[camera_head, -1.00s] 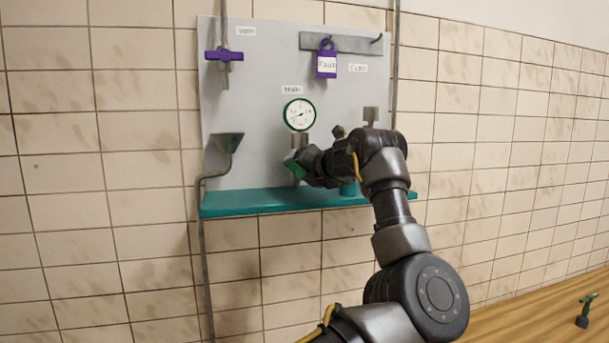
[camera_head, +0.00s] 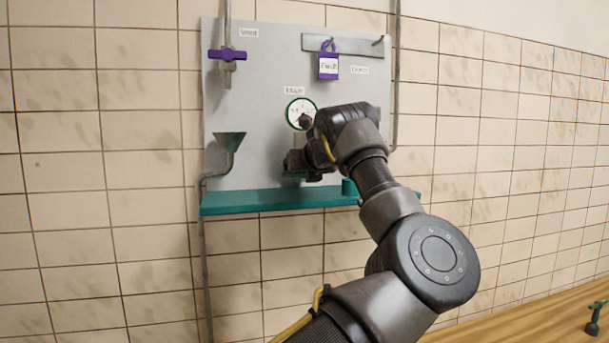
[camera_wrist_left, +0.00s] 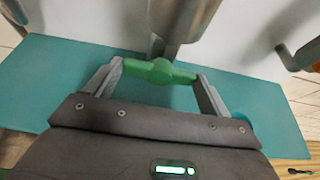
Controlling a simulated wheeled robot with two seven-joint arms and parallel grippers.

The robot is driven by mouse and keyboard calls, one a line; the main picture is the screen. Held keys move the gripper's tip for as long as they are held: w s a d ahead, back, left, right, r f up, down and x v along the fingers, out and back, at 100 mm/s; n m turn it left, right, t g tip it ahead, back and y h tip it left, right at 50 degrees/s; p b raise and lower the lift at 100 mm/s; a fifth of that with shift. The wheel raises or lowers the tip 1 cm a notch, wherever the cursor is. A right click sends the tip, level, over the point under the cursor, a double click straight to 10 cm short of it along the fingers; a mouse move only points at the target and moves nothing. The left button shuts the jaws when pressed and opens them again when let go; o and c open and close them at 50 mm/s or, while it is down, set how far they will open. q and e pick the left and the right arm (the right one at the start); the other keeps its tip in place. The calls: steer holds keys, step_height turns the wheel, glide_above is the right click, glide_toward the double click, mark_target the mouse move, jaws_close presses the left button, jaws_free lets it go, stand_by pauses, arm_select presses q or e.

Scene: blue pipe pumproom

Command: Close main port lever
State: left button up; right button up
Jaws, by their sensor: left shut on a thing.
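The main port lever is a green bar with a rounded hub (camera_wrist_left: 160,72), under the grey pipe (camera_wrist_left: 176,22) in the left wrist view. It lies roughly crosswise in that view, with one grey finger of my left gripper (camera_wrist_left: 158,82) at each end. The gripper is shut on it. In the head view my left gripper (camera_head: 298,163) is at the panel below the round gauge (camera_head: 300,107), and only a sliver of green (camera_head: 292,176) shows beneath it. My wrist hides most of the pipe and part of the gauge. My right gripper is not in view.
A teal shelf (camera_head: 250,204) runs just below the gripper, with a teal cylinder (camera_head: 349,187) on it. The grey panel (camera_head: 270,60) also carries a purple lever (camera_head: 228,54), a purple padlock (camera_head: 328,66) and a funnel (camera_head: 229,141). A green tool (camera_head: 594,318) stands on the wooden surface at right.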

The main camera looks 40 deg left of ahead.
arm_select(q)
steer(key=shift+r, duration=0.15)
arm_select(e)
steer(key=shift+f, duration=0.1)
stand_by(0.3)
arm_select(q)
steer(key=o, duration=0.7)
steer(key=shift+s+d, duration=0.1)
steer(key=shift+d, duration=0.05)
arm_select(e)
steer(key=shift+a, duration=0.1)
